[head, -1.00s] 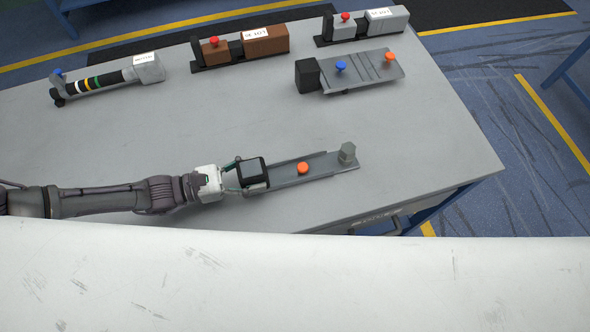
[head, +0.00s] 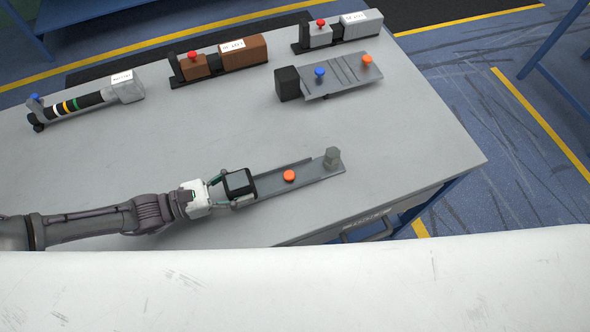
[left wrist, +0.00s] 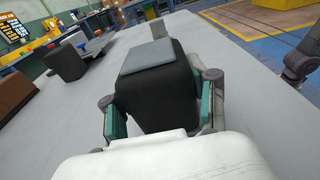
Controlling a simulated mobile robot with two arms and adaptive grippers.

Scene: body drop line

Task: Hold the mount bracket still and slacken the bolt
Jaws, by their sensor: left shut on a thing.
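The mount bracket (head: 268,185) is a long grey channel lying on the table, with a black block (head: 238,183) at its left end. My left gripper (head: 226,187) is shut on the black block. In the left wrist view the gripper (left wrist: 160,120) has teal pads on both sides of the black block (left wrist: 155,85). The bolt's shank is hidden.
The grey table (head: 190,140) is clear around the bracket. Behind stand a banded cylinder unit (head: 85,101), a brown unit (head: 218,60), a grey unit (head: 338,32) and a grey plate with blue and orange knobs (head: 340,78).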

